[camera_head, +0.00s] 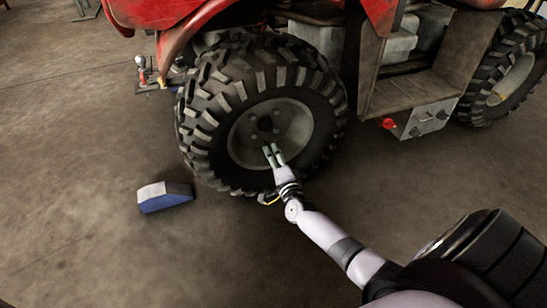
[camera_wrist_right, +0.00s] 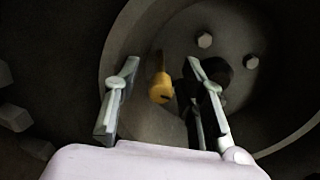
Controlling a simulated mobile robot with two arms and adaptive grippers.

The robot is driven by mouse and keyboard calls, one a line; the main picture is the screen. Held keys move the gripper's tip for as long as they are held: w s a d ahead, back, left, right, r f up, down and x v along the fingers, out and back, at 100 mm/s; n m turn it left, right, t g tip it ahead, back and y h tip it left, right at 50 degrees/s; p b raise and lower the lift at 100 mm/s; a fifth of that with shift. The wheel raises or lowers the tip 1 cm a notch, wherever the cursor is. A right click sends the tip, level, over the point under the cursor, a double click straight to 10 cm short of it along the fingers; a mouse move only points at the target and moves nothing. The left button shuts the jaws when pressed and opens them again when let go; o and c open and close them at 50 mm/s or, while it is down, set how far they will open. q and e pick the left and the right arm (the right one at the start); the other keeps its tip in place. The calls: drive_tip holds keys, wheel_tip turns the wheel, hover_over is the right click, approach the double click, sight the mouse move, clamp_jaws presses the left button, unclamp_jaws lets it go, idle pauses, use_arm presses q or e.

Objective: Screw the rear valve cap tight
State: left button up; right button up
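The rear wheel (camera_head: 262,122) of the red quad stands upright on the floor, with chunky black tread and a grey rim. In the right wrist view, a small yellow valve cap (camera_wrist_right: 160,88) shows in front of the grey rim (camera_wrist_right: 118,32). My right gripper (camera_head: 271,153) reaches up to the lower part of the rim. In the wrist view, its two fingers (camera_wrist_right: 162,70) are apart, with the cap in the gap between them. Neither finger visibly touches the cap. The cap is too small to make out in the head view. My left gripper is out of view.
A blue and white wedge block (camera_head: 165,196) lies on the floor left of the wheel. A footwell step (camera_head: 410,93) and a front wheel (camera_head: 508,76) are to the right. Bare floor (camera_head: 90,230) lies in front. Bolts (camera_wrist_right: 205,40) stick out of the rim near the right finger.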

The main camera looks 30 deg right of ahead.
drive_tip(key=v, duration=1.2)
